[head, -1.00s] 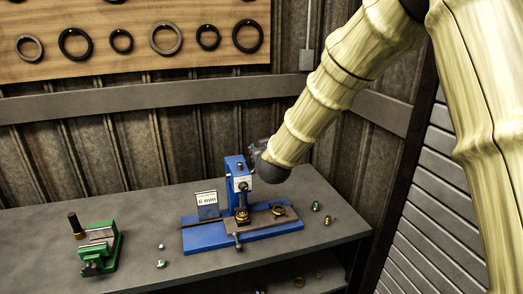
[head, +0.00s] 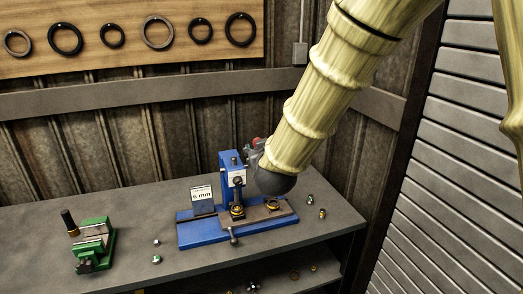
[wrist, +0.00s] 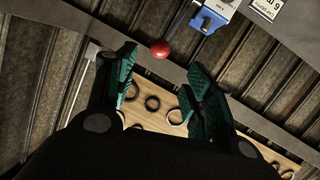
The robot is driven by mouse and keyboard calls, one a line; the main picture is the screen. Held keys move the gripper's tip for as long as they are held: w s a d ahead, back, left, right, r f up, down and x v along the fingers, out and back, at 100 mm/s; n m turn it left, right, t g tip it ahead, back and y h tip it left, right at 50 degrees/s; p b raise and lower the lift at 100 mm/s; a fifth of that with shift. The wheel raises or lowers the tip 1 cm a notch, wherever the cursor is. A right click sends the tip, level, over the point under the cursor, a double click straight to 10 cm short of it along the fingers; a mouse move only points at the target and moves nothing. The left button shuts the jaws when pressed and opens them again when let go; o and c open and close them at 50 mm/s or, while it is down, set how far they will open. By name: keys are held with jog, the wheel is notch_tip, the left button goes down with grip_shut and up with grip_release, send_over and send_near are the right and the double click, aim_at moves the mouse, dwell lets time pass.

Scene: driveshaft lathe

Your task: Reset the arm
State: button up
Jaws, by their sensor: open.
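My arm reaches down from the upper right in the head view, ending beside the blue press on the bench. My gripper (wrist: 166,88) shows in the wrist view with its two teal-padded fingers apart and nothing between them. In the head view the fingers are mostly hidden behind my wrist. The blue press (head: 232,172) stands upright on its blue base (head: 205,233), with brass-coloured rings on its plate. Its red lever knob (wrist: 160,48) shows in the wrist view beyond the fingers, apart from them.
A "6 mm" sign (head: 202,196) stands left of the press. A green vise (head: 95,244) sits at the bench's left. Small metal parts (head: 310,199) lie on the bench. Rings hang on a wooden board (head: 130,60) on the wall. A slatted shutter (head: 450,180) stands at the right.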

jog(key=s+d+f+m+g+b, duration=0.1)
jog(key=s+d+f+g, duration=0.3)
jog(key=f, duration=0.9)
jog(key=s+d+f+g+b, duration=0.15)
jog(key=s+f, duration=0.45)
jog(key=f, duration=0.8)
jog(key=s+d+f+m+g+b, duration=0.1)
jog(key=s+d+f+g, duration=0.3)
jog(key=f, duration=0.9)
jog(key=s+d+f+g+b, duration=0.1)
jog(key=s+d+f, duration=0.1)
jog(key=s+f, duration=0.5)
jog(key=s+d+f+m+g+b, duration=0.1)
jog(key=s+f, duration=0.6)
jog(key=s, duration=0.8)
jog(key=s+d+f+g+b, duration=0.1)
jog(key=s+d+f+g, duration=0.2)
jog(key=s+f, duration=0.5)
jog(key=s, duration=0.3)
jog(key=shift+d, duration=0.15)
